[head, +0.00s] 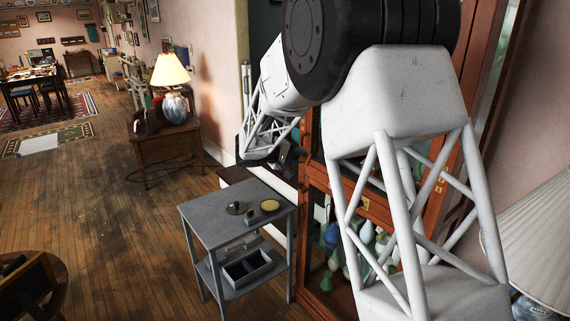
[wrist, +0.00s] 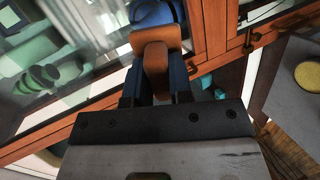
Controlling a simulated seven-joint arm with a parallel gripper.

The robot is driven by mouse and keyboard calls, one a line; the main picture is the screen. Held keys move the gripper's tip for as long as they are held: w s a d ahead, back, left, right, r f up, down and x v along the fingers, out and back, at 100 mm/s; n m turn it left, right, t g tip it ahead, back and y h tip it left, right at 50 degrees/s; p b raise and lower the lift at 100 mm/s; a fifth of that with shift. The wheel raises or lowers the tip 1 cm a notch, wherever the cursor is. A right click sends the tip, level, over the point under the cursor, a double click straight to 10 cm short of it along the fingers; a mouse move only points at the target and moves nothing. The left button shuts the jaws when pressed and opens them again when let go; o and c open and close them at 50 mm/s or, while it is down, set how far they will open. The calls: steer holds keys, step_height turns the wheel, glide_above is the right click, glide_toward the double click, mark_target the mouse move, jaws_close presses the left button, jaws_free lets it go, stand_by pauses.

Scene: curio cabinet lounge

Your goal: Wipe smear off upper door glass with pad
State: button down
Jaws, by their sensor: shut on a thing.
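In the wrist view my gripper (wrist: 156,88) is shut on a brown pad (wrist: 155,42), gripping its upright grip between blue fingers. The pad is in front of the cabinet door, beside its wooden frame (wrist: 215,35); I cannot tell whether it touches the glass. The door glass (wrist: 85,75) shows at left, with pale streaks that could be smear or reflection. In the head view my arm hides most of the cabinet (head: 375,208) and the upper door. The gripper's fingers and the pad are not clear there.
A grey cart (head: 210,222) stands left of the cabinet, with a dark round dish (head: 236,208) and a yellow round dish (head: 270,205) on top. Vases (head: 333,234) stand behind the lower glass. A lampshade (head: 540,245) is at right. The floor at left is open.

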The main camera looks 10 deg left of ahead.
steer(key=w+d+r+n+t+h, duration=0.1)
steer(key=w+d+r+t, duration=0.2)
steer(key=w+t, duration=0.1)
steer(key=shift+w+d+n+h, duration=0.3)
steer(key=shift+w+d, duration=0.1)
steer(key=shift+w, duration=0.05)
steer(key=shift+w+d, duration=0.15)
steer(key=shift+x, duration=2.75)
steer(key=shift+x, duration=1)
steer(key=shift+s+d, duration=1.2)
steer(key=shift+s, duration=0.1)
